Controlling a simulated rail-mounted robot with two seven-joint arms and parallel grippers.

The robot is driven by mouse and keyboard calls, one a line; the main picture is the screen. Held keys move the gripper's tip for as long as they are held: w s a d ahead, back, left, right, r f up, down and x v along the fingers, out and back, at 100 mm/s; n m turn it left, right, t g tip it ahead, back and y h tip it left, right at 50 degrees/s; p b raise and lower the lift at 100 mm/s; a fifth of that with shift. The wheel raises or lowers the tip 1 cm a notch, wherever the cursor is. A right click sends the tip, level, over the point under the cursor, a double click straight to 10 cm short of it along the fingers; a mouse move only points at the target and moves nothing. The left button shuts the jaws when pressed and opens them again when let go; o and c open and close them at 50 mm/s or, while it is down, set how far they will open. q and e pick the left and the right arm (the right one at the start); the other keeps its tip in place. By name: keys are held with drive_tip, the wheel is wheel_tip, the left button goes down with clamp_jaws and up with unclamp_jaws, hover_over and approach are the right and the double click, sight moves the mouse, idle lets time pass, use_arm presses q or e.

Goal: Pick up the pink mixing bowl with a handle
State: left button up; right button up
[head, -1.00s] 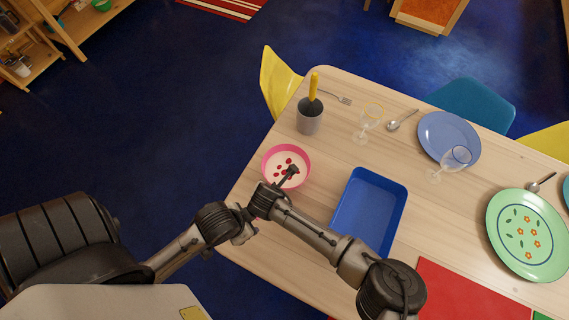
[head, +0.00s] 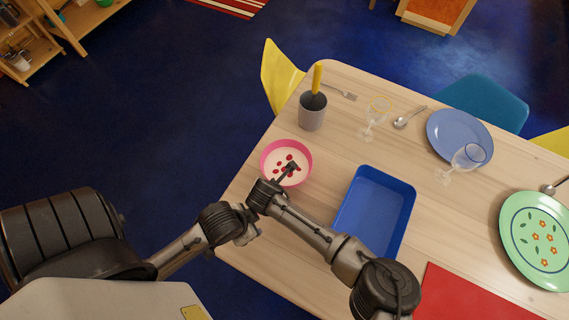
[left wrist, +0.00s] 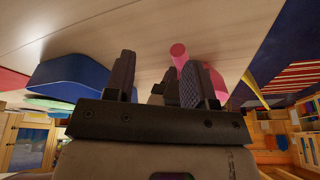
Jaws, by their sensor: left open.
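The pink mixing bowl (head: 270,154), with a pale inside and red spots, stands on the table's near-left side. Its pink handle (left wrist: 179,53) shows in the left wrist view; in the head view my right arm covers that side. My left gripper (head: 250,230) is at the table edge, just short of the bowl. Its fingers (left wrist: 160,82) are open, with the handle seen beyond the gap and apart from the fingers. My right gripper (head: 292,168) is over the bowl's inside; its jaws are too small to read.
A blue tray (head: 350,240) lies right of the bowl, and a grey cup (head: 312,118) with a yellow-handled tool stands behind it. Glasses (head: 376,112), a blue plate (head: 460,135) and a green plate (head: 535,235) are farther right. A yellow chair (head: 280,75) stands beyond.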

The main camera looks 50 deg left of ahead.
clamp_jaws()
drive_tip(key=shift+r, duration=0.1)
idle(0.3)
